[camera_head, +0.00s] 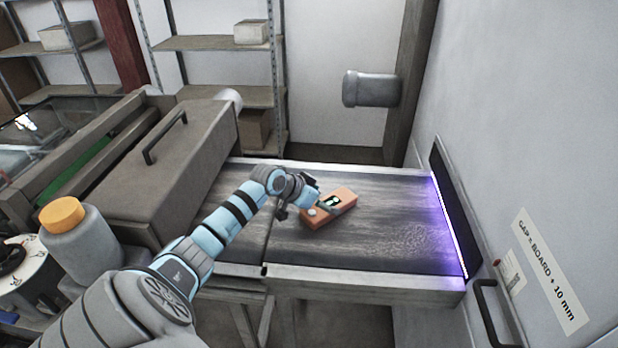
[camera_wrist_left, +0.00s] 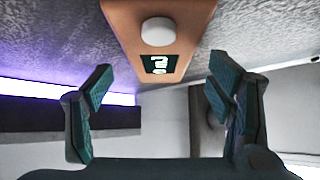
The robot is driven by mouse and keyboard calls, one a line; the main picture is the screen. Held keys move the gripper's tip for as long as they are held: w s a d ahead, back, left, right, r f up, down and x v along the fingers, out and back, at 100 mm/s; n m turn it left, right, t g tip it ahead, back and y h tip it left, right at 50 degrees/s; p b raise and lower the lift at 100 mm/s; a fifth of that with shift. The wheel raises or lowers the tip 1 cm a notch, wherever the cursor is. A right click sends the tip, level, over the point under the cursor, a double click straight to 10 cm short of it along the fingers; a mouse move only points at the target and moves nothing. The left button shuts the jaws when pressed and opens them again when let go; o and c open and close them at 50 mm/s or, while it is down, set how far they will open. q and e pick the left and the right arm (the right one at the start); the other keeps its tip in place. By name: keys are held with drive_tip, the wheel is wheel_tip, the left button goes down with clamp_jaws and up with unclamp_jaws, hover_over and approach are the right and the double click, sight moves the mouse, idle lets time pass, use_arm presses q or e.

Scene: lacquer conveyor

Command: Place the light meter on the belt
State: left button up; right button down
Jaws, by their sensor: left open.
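The light meter (camera_head: 330,208) is an orange box with a small dark green-lit display and a white round knob. It lies flat on the dark belt (camera_head: 370,240), a little left of the belt's middle. It also shows in the left wrist view (camera_wrist_left: 160,20), between and beyond the fingers. My left gripper (camera_head: 298,200) is at the meter's left end, close to it. In the left wrist view the fingers (camera_wrist_left: 160,108) are spread wide with nothing between the tips. Whether any finger touches the meter cannot be told. My right gripper is in neither view.
A purple-lit slot (camera_head: 448,225) in the right wall ends the belt. A grey box with a handle (camera_head: 160,165) stands left of the belt. A grey bottle with an orange cap (camera_head: 75,235) is at the left. The belt right of the meter is clear.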

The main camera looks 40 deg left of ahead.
use_arm(q)
drive_tip(key=p+v, duration=0.6)
drive_tip(key=v, duration=0.1)
drive_tip(key=shift+w+r+p, duration=0.3)
drive_tip(key=shift+r+p, duration=0.1)
drive_tip(key=shift+s+a+r, duration=0.1)
drive_tip(key=shift+s+r, duration=0.2)
drive_tip(key=shift+s, duration=0.25)
drive_tip(key=shift+s+r, duration=0.35)
drive_tip(key=shift+s, duration=0.25)
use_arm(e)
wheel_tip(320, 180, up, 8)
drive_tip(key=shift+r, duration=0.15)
use_arm(q)
drive_tip(key=shift+f, duration=0.1)
